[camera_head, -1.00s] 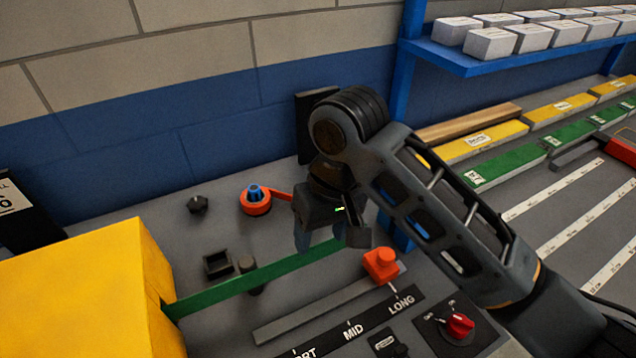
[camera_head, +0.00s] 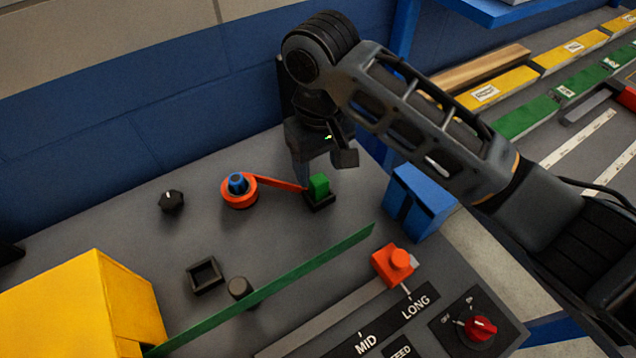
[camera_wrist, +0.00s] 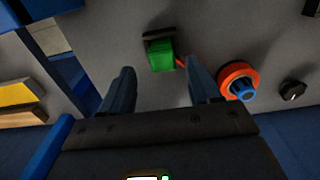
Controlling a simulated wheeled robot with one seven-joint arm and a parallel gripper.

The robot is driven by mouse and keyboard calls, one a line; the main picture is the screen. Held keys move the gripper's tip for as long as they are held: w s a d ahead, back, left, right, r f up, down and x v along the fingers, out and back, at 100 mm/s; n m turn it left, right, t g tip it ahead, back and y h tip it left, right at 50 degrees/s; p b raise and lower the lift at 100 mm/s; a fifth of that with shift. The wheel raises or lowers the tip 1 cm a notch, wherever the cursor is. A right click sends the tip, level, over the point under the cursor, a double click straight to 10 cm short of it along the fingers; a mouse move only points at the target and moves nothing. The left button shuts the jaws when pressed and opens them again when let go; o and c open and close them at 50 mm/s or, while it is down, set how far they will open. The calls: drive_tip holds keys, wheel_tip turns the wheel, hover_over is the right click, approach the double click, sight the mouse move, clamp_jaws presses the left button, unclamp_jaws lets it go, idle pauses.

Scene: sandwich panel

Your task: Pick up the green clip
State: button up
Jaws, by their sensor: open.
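The green clip (camera_head: 319,186) is a small green block sitting in a black square holder (camera_head: 321,203) on the grey panel. It also shows in the wrist view (camera_wrist: 160,54), beyond the fingertips and roughly between their lines. My gripper (camera_head: 318,172) is over the back of the panel, right by the clip. In the wrist view my gripper (camera_wrist: 160,80) has its two fingers spread apart with nothing between them. In the head view the near finger is partly hidden by the wrist.
An orange ring with a blue knob (camera_head: 238,184) and an orange arm reaches toward the clip's holder. A black knob (camera_head: 171,201), an empty black holder (camera_head: 204,275), a green strip (camera_head: 300,273), an orange slider (camera_head: 396,262) and a yellow box (camera_head: 85,310) stand around. A blue block (camera_head: 420,203) is right.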

sight(319, 179)
wheel_tip(319, 179, down, 4)
drive_tip(key=shift+s+a+f, duration=0.1)
drive_tip(key=shift+s, duration=0.05)
drive_tip(key=shift+c, duration=0.2)
drive_tip(key=c, duration=1)
wheel_tip(319, 179, up, 10)
drive_tip(key=shift+r, duration=0.1)
drive_tip(key=shift+r, duration=0.15)
idle(0.3)
